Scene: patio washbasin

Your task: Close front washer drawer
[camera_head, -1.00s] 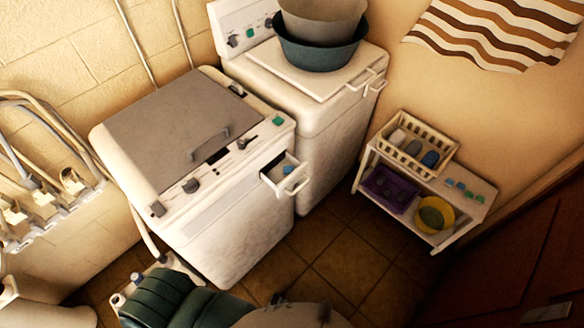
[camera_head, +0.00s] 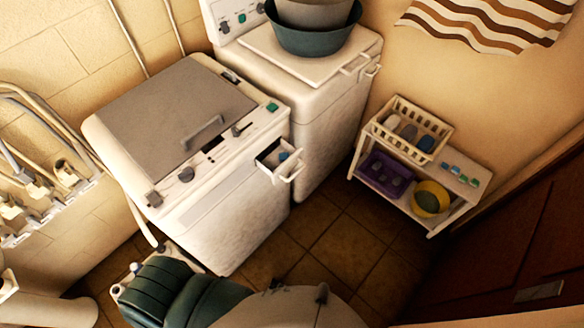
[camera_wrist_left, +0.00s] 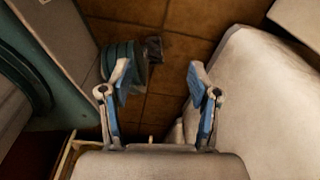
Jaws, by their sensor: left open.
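The front washer (camera_head: 215,190) is a white machine with a grey lid, left of centre in the head view. Its small drawer (camera_head: 281,163) stands pulled out at the front right corner, with a white loop handle and something blue inside. My left gripper (camera_wrist_left: 160,82) shows in the left wrist view, with its two blue-lined fingers spread apart and nothing between them. Tiled floor lies behind the fingers. Neither gripper is visible in the head view, so I cannot tell the left gripper's distance from the drawer.
A second white washer (camera_head: 335,110) with a dark basin (camera_head: 315,38) on top stands behind. A white shelf (camera_head: 440,215) with a basket (camera_head: 408,130), a purple crate (camera_head: 385,176) and a yellow bowl (camera_head: 431,198) is on the right. Floor (camera_head: 335,240) between is clear.

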